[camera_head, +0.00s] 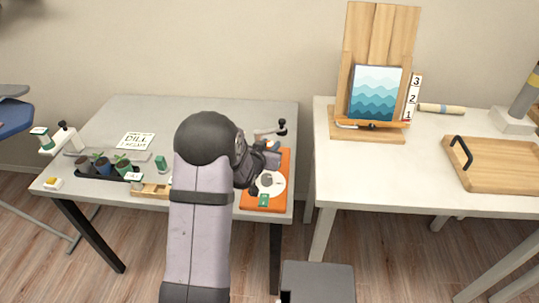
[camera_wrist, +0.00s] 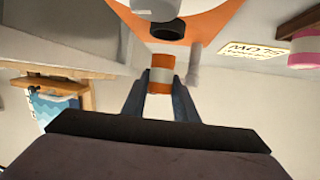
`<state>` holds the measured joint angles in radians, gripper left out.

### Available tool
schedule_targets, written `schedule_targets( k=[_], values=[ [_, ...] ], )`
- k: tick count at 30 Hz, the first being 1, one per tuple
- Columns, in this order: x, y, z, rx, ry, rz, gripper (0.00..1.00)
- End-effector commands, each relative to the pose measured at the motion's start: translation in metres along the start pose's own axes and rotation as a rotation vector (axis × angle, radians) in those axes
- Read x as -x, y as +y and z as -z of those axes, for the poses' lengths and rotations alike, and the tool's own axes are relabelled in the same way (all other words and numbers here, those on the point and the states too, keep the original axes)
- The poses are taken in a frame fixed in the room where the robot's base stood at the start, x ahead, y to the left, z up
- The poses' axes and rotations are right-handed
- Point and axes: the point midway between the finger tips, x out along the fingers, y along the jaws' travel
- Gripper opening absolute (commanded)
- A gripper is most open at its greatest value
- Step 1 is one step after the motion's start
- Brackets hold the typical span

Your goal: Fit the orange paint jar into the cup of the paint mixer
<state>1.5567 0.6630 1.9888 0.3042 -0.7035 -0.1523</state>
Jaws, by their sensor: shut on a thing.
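The orange paint jar (camera_wrist: 160,75), with a pale band around it, is between the two fingers of my gripper (camera_wrist: 160,88) in the wrist view. My gripper is shut on it. A dark round cup (camera_wrist: 167,30) on the orange base of the mixer shows just above the jar in that picture, and the jar looks apart from it. In the head view my gripper (camera_head: 268,158) is over the orange mixer base (camera_head: 250,196), which carries a white disc and a crank arm. The jar and cup cannot be made out there, behind my arm.
A pink jar (camera_wrist: 305,48) and a lettered card (camera_wrist: 257,50) show at the right of the wrist view. In the head view, a black tray of small pots (camera_head: 108,174) is on the left table. An easel (camera_head: 378,55) and wooden tray (camera_head: 492,165) stand on the right table.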

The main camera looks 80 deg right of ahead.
Motion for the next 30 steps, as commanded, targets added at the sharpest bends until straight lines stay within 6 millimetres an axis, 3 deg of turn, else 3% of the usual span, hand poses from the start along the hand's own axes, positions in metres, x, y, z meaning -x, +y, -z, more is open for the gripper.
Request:
schedule_targets(
  k=[12, 26, 27, 29, 30],
  values=[
    [-0.015, 0.0, -0.036, 0.001, 0.0, 0.0, 0.03],
    [-0.017, 0.0, -0.042, 0.0, 0.001, 0.0, 0.03],
    [-0.017, 0.0, -0.042, 0.0, 0.0, 0.0, 0.31],
    [-0.017, 0.0, -0.041, 0.001, 0.0, 0.0, 0.45],
    [-0.017, 0.0, -0.041, 0.0, 0.0, 0.0, 0.45]
  ],
)
